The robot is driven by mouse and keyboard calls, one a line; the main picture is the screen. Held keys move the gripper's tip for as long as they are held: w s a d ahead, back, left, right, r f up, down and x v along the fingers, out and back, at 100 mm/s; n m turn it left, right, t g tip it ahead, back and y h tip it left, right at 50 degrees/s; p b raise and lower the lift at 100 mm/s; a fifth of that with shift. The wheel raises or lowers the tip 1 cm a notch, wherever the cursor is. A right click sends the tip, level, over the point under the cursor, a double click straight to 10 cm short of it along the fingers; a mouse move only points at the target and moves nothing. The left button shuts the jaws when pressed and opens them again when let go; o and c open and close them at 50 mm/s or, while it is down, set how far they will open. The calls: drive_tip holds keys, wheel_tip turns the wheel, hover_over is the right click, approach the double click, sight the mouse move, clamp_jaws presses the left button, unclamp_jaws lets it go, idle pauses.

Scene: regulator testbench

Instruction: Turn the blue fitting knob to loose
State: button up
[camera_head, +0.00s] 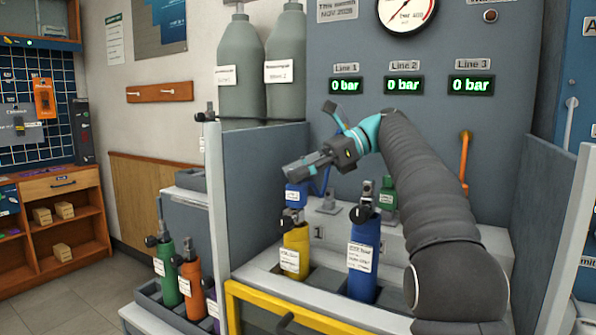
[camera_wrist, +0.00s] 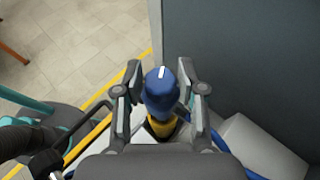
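The blue knob (camera_wrist: 160,88) with a short white mark on its top shows in the middle of the wrist view, above a yellow part. The fingers of my gripper (camera_wrist: 160,75) stand on both sides of it, close to its sides; I cannot tell whether they press on it. In the head view my gripper (camera_head: 305,165) is above a small labelled blue part (camera_head: 296,195) over a yellow bottle (camera_head: 295,250). The knob itself cannot be clearly made out there. A blue hose (camera_head: 325,182) runs beside my gripper.
A blue bottle (camera_head: 363,255) with a black valve stands right of the yellow one. A grey partition (camera_head: 262,185) is at the left, with green (camera_head: 166,270) and orange (camera_head: 190,285) bottles beyond it. An orange lever (camera_head: 465,155) is on the right. All line displays read 0 bar.

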drive_tip(key=shift+o, duration=0.7)
drive_tip(key=shift+m+t, duration=0.3)
drive_tip(key=shift+t, duration=0.1)
